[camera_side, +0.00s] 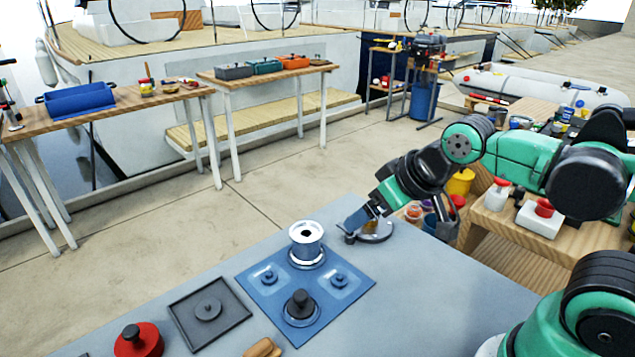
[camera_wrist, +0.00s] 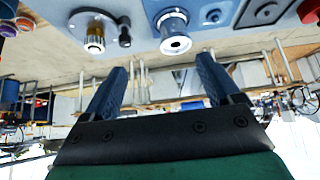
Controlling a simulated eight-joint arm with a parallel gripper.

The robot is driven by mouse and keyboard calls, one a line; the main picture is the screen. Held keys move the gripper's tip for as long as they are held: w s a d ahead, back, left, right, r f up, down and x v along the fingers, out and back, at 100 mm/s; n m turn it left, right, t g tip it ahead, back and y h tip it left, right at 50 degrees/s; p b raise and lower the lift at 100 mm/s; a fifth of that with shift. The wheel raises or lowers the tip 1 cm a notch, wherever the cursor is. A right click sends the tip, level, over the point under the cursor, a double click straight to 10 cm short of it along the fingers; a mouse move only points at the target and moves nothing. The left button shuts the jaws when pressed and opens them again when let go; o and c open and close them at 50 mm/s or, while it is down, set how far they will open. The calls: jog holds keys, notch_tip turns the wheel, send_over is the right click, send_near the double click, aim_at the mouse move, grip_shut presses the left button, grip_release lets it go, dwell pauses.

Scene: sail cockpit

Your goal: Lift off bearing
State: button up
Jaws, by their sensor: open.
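A brass-coloured ribbed cylinder (camera_wrist: 95,38), which looks like the bearing, stands on a round metal base in the wrist view. In the side view the base (camera_side: 376,236) lies on the grey table, and the bearing is largely hidden behind my fingers. A small dark knob (camera_wrist: 124,38) stands beside it. My gripper (camera_wrist: 162,63) is open, with nothing between its blue fingers. In the side view my gripper (camera_side: 354,222) is low over the table, overlapping the base's left edge. I cannot tell if it touches anything.
A silver drum (camera_side: 306,240) stands on the blue mat (camera_side: 334,300), which also carries a dark peg (camera_side: 300,303) and blue knobs. Left are a dark square plate (camera_side: 190,318), a red knob (camera_side: 138,340) and a wooden handle (camera_side: 263,347). Table space behind the mat is clear.

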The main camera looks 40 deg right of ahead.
jog(key=w+d+f+g, duration=0.1)
jog(key=w+d+g, duration=0.1)
jog(key=w+d, duration=0.1)
jog(key=w+d+f+g, duration=0.2)
jog(key=w+d, duration=0.1)
jog(key=d, duration=0.2)
jog(key=w+d+f+g, duration=0.2)
jog(key=w+d+g, duration=0.1)
jog(key=d, duration=0.1)
jog(key=shift+d, duration=0.25)
jog(key=shift+f, duration=2.7)
